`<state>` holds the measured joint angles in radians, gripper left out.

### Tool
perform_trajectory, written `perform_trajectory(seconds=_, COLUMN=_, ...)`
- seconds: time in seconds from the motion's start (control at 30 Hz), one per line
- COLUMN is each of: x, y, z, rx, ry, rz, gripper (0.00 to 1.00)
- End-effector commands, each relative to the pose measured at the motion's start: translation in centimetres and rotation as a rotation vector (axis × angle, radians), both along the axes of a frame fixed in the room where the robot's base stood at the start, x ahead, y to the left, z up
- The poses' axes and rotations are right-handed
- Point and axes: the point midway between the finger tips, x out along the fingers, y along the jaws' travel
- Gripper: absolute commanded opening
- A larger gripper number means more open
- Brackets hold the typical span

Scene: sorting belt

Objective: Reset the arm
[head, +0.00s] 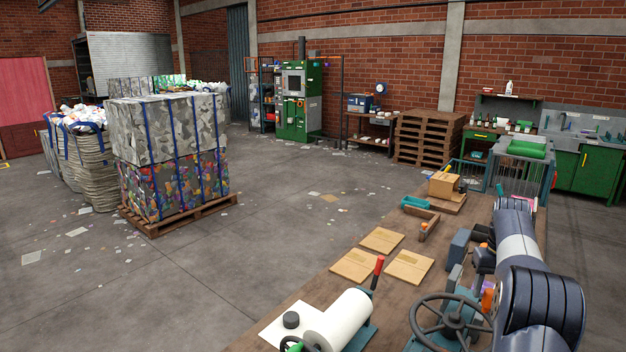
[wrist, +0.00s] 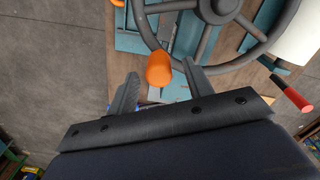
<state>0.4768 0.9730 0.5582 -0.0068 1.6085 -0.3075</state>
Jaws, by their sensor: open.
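My gripper (wrist: 160,70) is open in the wrist view, its two dark fingers spread apart. An orange rounded knob (wrist: 159,68) shows in the gap between the fingertips; I cannot tell how far beyond them it lies. Nothing is seen clamped. A dark handwheel (wrist: 206,58) stands just past the fingers in the wrist view, on teal machinery. In the head view my arm (head: 518,247) stretches along the right side of the bench, bent low over it. The fingers cannot be made out clearly there.
Strapped bales (head: 170,130) stand left. Open floor lies between.

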Motion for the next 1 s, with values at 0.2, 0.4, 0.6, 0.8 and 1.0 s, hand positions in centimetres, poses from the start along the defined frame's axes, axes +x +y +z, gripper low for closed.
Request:
perform_trajectory(seconds=0.2, x=-0.1, y=0.0, z=-2.0, rx=0.0, ry=0.001, rz=0.0, gripper=0.49)
perform_trajectory(seconds=0.4, x=-0.2, y=-0.1, z=-2.1, rx=0.0, ry=-0.001, rz=-0.014, gripper=0.49)
perform_trajectory(seconds=0.6, x=-0.1, y=-0.1, z=-2.1, rx=0.0, ry=0.0, rz=-0.014, gripper=0.49)
perform_trajectory(seconds=0.8, x=0.1, y=0.0, z=-1.1, rx=-0.002, ry=-0.004, rz=-0.002, gripper=0.49)
perform_trajectory(seconds=1.0, x=0.1, y=0.0, z=2.3, rx=-0.003, ry=-0.006, rz=0.0, gripper=0.49)
